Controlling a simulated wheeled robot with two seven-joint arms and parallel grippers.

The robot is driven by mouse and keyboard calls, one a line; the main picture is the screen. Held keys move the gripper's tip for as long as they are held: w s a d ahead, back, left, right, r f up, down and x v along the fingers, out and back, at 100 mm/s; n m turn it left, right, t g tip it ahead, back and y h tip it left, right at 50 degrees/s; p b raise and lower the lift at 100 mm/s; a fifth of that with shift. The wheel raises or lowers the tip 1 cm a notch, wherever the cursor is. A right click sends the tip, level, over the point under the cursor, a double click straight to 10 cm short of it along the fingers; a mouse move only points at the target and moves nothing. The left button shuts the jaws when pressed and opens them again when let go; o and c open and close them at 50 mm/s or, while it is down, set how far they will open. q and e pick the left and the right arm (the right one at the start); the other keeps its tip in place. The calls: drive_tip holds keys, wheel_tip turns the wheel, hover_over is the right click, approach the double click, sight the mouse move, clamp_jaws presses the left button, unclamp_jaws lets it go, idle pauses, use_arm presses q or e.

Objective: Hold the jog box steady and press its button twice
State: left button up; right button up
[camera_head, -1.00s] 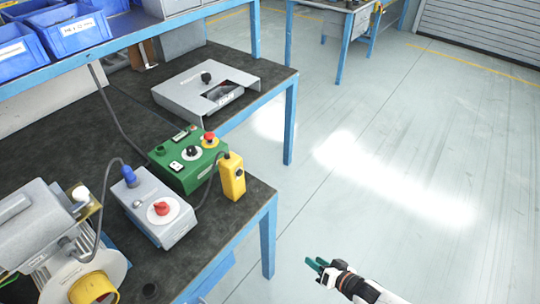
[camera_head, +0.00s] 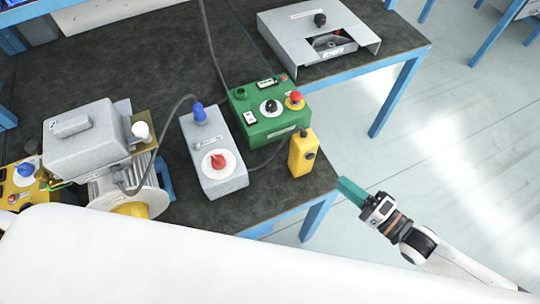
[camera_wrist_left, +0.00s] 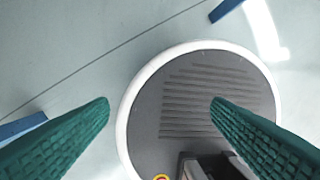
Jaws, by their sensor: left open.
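The jog box (camera_head: 301,154) is a small yellow box with a dark button on its side. It stands upright on the bench's front right corner, and a dark cable runs near it. My right gripper (camera_head: 347,189) has teal fingers and hangs past the bench corner, to the right of and below the jog box in the head view, apart from it. Its fingers overlap there, so their gap is unclear. My left gripper (camera_wrist_left: 160,105) is open and empty in the left wrist view, over my own round base and the floor. The jog box is not in that view.
Beside the jog box stand a green control box (camera_head: 265,124) with a red stop button and a grey box (camera_head: 212,155) with a red knob.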

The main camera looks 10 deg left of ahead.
use_arm(q)
drive_tip(key=w+d+r+n+t+h, duration=0.1)
drive_tip(key=w+d+r+n+h, duration=0.35)
drive_tip(key=d+r+n, duration=0.55)
drive_tip(key=w+d+r+n+t+h, duration=0.3)
drive_tip(key=w+d+r, duration=0.4)
drive_tip(key=d, duration=0.6)
wheel_tip(320, 180, up, 32)
drive_tip(key=r+n+t+h, duration=0.1)
drive_tip(key=n+t+h, duration=0.3)
drive_tip(key=h, duration=0.2)
hover_over(302, 151)
drive_tip(key=s, duration=0.2)
drive_tip(key=a+r, duration=0.1)
drive_tip(key=a, duration=0.2)
drive_tip(key=a+f+n+g+y, duration=0.2)
drive_tip(key=a+f+n+y, duration=0.25)
drive_tip(key=f+n, duration=0.35)
drive_tip(key=shift+m+h, duration=0.3)
drive_tip(key=shift+m, duration=0.2)
drive_tip(key=x, duration=0.5)
drive_tip(key=f+x, duration=0.1)
drive_tip(key=x, duration=0.5)
drive_tip(key=shift+s+a, duration=0.15)
